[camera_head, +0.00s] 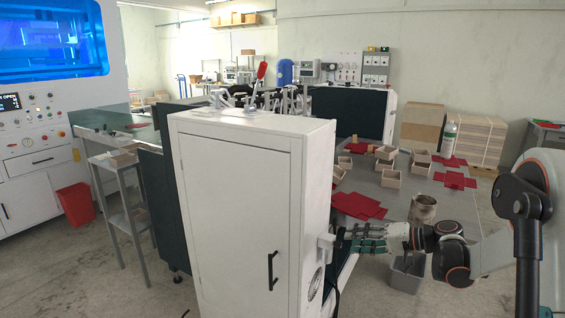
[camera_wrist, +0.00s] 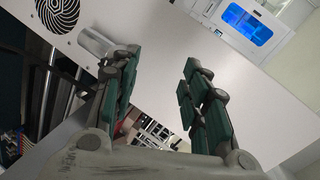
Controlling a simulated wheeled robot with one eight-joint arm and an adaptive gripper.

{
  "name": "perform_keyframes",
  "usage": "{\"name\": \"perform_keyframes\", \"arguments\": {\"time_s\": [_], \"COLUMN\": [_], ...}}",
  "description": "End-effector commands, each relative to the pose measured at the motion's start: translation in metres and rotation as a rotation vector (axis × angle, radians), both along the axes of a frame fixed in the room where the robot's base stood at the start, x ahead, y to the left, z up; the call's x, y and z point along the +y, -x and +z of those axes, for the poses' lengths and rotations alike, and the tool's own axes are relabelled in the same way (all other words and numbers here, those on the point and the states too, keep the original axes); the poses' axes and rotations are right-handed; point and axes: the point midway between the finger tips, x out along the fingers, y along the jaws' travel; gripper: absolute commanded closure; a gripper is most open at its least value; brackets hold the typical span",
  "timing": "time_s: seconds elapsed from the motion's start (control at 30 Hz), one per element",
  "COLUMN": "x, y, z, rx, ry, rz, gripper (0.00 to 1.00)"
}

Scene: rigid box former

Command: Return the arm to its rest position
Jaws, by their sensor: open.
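My gripper (camera_head: 362,240) is at the lower right in the head view, beside the right side of the white cabinet (camera_head: 240,215). My arm reaches in from the right edge. In the wrist view my gripper (camera_wrist: 158,75) has its two green-padded fingers spread apart, with nothing between them. The white cabinet's side panel (camera_wrist: 220,100) fills much of that view beyond the fingers. A grey cylindrical part (camera_wrist: 97,42) of the cabinet shows close to the left finger; I cannot tell whether they touch.
Red blanks (camera_head: 358,205) and several small boxes (camera_head: 391,179) lie there. Open floor (camera_head: 100,285) is at the lower left.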

Motion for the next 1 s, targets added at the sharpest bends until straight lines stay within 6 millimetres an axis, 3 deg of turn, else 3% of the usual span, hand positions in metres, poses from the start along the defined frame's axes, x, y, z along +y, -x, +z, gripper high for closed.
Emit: {"name": "perform_keyframes", "arguments": {"time_s": [0.2, 0.5, 0.8, 1.0], "x": [0.038, 0.074, 0.09, 0.085], "y": [0.035, 0.102, 0.184, 0.239], "z": [0.041, 0.079, 0.101, 0.102], "rx": [0.039, 0.063, 0.055, 0.039], "ry": [0.166, 0.404, 0.642, 0.795], "rz": [0.02, 0.047, 0.075, 0.058], "gripper": [0.58, 0.58, 0.58, 0.58]}}
